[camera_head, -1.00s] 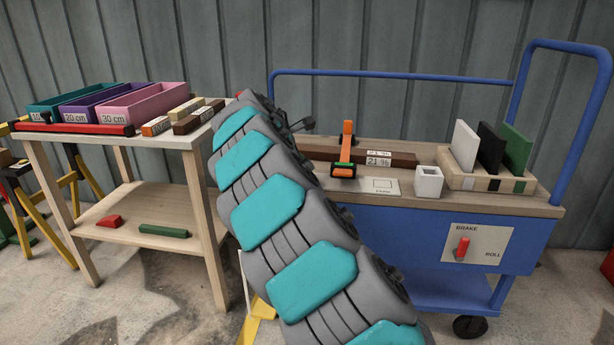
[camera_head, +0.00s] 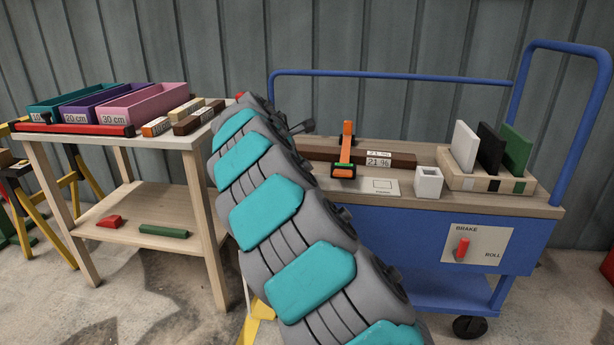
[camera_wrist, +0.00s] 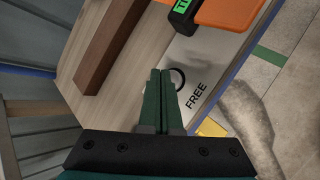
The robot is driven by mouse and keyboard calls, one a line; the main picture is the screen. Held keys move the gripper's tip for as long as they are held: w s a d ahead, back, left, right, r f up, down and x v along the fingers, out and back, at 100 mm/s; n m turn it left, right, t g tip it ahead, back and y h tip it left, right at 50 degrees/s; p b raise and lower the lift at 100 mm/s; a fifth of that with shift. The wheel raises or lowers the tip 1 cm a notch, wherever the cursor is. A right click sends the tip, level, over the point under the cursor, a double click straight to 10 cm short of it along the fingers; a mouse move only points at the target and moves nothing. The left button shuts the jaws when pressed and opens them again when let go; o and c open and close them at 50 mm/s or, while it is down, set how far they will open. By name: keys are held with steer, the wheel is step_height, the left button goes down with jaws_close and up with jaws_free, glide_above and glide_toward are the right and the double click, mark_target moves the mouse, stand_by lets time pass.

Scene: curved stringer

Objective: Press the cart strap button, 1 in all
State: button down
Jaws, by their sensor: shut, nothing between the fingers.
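The cart strap (camera_head: 347,143) is an orange band over a brown beam (camera_head: 402,160) on the blue cart's wooden top. Its buckle (camera_head: 343,171) has an orange part and a dark part with green. In the wrist view the buckle's orange part (camera_wrist: 228,12) and a green lettered display (camera_wrist: 181,6) show at the top edge. A pale plate marked FREE (camera_wrist: 196,96) has a dark ring (camera_wrist: 178,78), partly hidden by my fingers. My gripper (camera_wrist: 160,72) is shut and empty, its tips over or beside the ring. I cannot tell whether they touch it.
A white hollow block (camera_head: 428,182) and a rack (camera_head: 490,182) with white, black and green panels stand right of the strap. The brake lever (camera_head: 462,248) is on the cart's front. A wooden table (camera_head: 130,192) with bins stands left. My arm hides the cart's left end.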

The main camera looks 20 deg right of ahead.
steer(key=shift+f, duration=0.2)
steer(key=shift+f, duration=0.4)
stand_by(0.9)
steer(key=shift+r, duration=0.1)
steer(key=shift+r+p, duration=0.7)
steer(key=shift+p, duration=0.15)
steer(key=shift+r+p, duration=1.9)
steer(key=shift+r, duration=0.65)
steer(key=shift+s, duration=0.15)
